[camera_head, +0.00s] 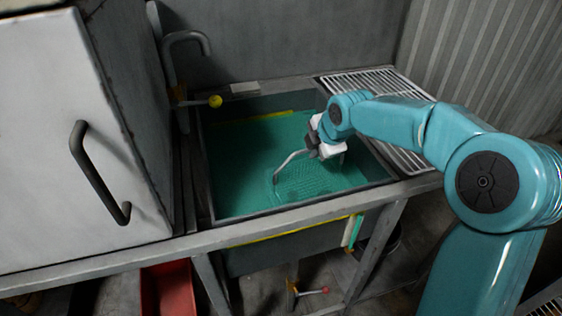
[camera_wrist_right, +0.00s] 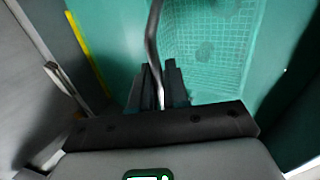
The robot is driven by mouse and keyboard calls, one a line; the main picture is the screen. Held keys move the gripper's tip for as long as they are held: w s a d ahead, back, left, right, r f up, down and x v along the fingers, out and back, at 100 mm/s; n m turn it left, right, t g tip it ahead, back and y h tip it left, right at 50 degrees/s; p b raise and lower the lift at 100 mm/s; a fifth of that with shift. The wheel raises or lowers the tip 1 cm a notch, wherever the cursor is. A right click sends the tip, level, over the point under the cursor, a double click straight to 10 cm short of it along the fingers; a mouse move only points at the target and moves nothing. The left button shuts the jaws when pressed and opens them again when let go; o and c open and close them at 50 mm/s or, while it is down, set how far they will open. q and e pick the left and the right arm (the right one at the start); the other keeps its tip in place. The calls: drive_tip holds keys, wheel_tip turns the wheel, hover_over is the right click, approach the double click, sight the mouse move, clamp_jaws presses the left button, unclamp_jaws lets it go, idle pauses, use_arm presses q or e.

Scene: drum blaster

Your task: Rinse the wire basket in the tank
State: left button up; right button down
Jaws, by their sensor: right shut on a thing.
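The tank (camera_head: 230,215) is a sink-like basin full of green liquid in the middle of the head view. The wire basket (camera_head: 305,182) lies under the liquid, seen as a faint mesh; its mesh also shows in the right wrist view (camera_wrist_right: 215,45). The basket's metal handle (camera_head: 287,160) rises out of the liquid. My right gripper (camera_head: 318,150) is over the tank, shut on the handle. In the right wrist view the fingers (camera_wrist_right: 160,88) close around the handle rod. My left gripper is not in view.
A tap (camera_head: 185,40) stands behind the tank's left corner. A white cabinet (camera_head: 75,130) with a dark handle stands at the left. A wire drain rack (camera_head: 375,82) lies right of the tank. A red bin (camera_head: 167,288) is below the counter.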

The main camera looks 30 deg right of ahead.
idle(0.3)
drive_tip(key=shift+f+b, duration=0.7)
drive_tip(key=shift+f, duration=0.1)
drive_tip(key=shift+r, duration=0.25)
drive_tip(key=shift+r+p, duration=0.75)
drive_tip(key=shift+p, duration=0.1)
drive_tip(key=shift+f, duration=0.2)
drive_tip(key=shift+f+b, duration=0.75)
drive_tip(key=shift+f, duration=0.05)
drive_tip(key=shift+r, duration=0.25)
idle(0.4)
drive_tip(key=shift+r+p, duration=0.75)
drive_tip(key=shift+p, duration=0.1)
